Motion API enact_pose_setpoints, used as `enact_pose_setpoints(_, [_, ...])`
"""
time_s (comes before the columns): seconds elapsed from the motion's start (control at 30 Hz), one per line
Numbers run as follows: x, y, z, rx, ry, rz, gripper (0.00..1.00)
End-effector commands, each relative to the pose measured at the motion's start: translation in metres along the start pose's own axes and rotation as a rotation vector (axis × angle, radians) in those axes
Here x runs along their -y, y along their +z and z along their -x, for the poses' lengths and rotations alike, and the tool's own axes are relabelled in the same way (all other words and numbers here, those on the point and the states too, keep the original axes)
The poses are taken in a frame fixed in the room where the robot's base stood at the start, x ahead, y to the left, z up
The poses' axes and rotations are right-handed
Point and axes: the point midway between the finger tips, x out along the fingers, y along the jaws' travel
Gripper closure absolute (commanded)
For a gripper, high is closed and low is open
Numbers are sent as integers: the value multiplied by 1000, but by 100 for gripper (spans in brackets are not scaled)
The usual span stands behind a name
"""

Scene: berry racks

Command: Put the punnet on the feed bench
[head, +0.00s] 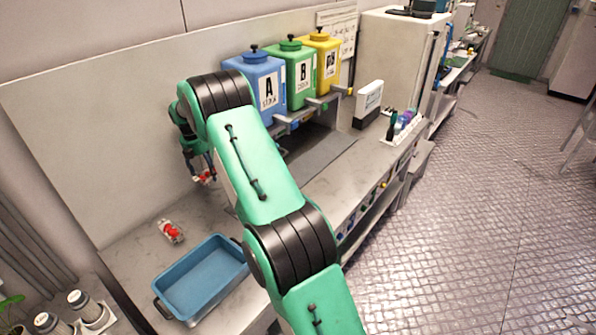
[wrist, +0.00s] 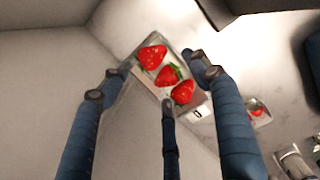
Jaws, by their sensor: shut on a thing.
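My gripper (head: 199,170) is at the back left of the bench, above its top, partly hidden by my arm in the head view. It is shut on a clear punnet (wrist: 150,75) with three red strawberries, which sits between the fingers in the wrist view. In the head view only a little red and white of this punnet (head: 206,179) shows. A second small punnet with red fruit (head: 171,232) lies on the grey bench top (head: 128,252), below and left of my gripper. It also shows in the wrist view (wrist: 259,112).
An empty-looking blue tray (head: 228,241) stands at the bench's near end. Blue, green and yellow bins (head: 297,75) sit on a rack at the back. Further right are a white box (head: 368,98) and a tube rack (head: 408,130). The wall (head: 100,140) is close behind my gripper.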

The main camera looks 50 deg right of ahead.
Motion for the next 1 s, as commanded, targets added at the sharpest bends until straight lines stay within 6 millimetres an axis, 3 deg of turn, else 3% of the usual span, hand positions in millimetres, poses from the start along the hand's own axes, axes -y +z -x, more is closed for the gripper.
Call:
enact_pose_setpoints(0.27, [0, -1, -6, 0, 0, 0, 72])
enact_pose_setpoints(0.63, [0, -6, -47, 0, 1, -1, 72])
enact_pose_setpoints(1.0, [0, -6, -50, 0, 1, -1, 72])
